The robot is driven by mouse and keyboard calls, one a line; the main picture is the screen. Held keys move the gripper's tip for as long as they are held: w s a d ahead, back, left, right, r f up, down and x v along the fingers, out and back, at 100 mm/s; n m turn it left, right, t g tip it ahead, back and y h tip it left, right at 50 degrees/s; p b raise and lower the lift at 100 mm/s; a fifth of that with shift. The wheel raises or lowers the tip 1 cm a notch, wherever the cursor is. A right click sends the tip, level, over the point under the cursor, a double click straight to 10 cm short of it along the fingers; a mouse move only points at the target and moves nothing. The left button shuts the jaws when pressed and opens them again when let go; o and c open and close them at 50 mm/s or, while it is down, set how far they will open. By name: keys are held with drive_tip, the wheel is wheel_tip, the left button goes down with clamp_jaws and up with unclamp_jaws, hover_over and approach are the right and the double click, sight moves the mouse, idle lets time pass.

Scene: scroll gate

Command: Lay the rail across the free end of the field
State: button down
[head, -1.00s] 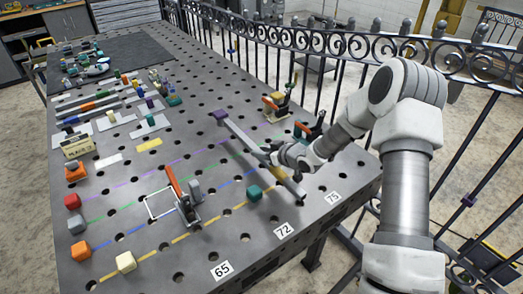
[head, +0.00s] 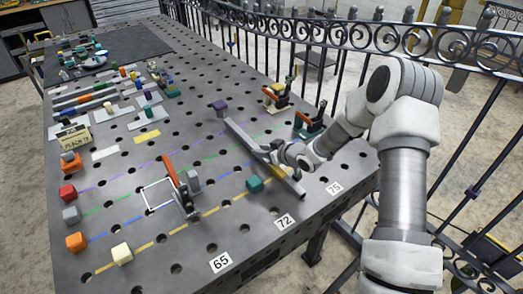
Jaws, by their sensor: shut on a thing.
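The rail (head: 250,146) is a long grey bar lying slantwise over the right part of the perforated table, from near a purple block (head: 220,108) to the front edge close to the 75 label. My gripper (head: 272,158) is shut on the rail at about its middle. The fingertips are small and partly hidden by the wrist. I cannot tell whether the rail touches the table. The field is marked by coloured dashed lines, purple, green, blue and yellow (head: 183,230). Coloured blocks, including a red one (head: 68,192), stand at the lines' left ends.
An orange-handled clamp (head: 180,190) stands mid-field by a white square outline. A teal block (head: 255,184) sits just left of the rail. Two more clamps (head: 277,95) (head: 309,120) stand at the right edge beside the iron fence (head: 330,38). Labels 65 (head: 220,262), 72 (head: 284,222) and 75 (head: 334,188) mark the front edge.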

drive_tip(key=shift+f, duration=0.2)
drive_tip(key=c, duration=0.6)
unclamp_jaws()
drive_tip(key=shift+o, duration=0.5)
drive_tip(key=shift+f, duration=0.1)
